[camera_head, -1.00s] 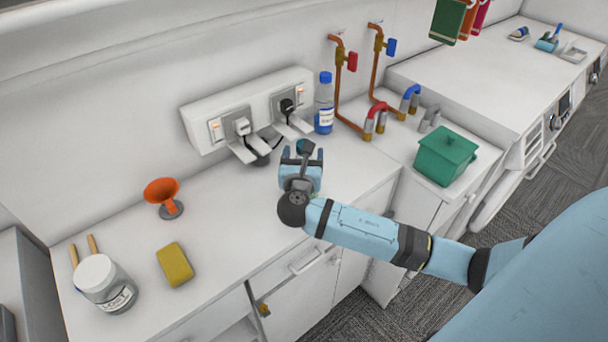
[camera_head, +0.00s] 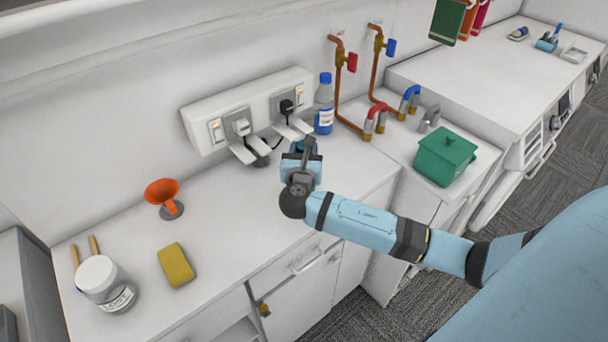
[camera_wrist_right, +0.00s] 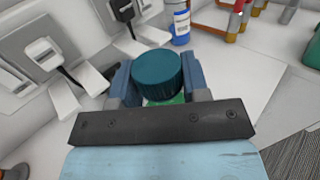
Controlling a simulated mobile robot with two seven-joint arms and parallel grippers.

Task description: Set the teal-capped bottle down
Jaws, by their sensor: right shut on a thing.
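The teal-capped bottle shows mostly as its dark teal round cap (camera_wrist_right: 157,70) in the right wrist view, with a bit of green body below it. My right gripper (camera_wrist_right: 157,88) is shut on it, one blue finger on each side. In the head view my right gripper (camera_head: 302,165) is over the white counter (camera_head: 235,205), near its back, and hides most of the bottle; only a little teal (camera_head: 299,147) shows. Whether the bottle's base touches the counter is hidden. My left gripper is out of view.
A blue-capped bottle (camera_head: 325,105) stands behind the gripper, beside the socket panel (camera_head: 205,108) with plugs. Copper pipes with taps (camera_head: 345,90) and a green lidded box (camera_head: 445,158) are to the right. An orange horn (camera_head: 162,192), yellow sponge (camera_head: 176,265) and jar (camera_head: 104,285) stand left.

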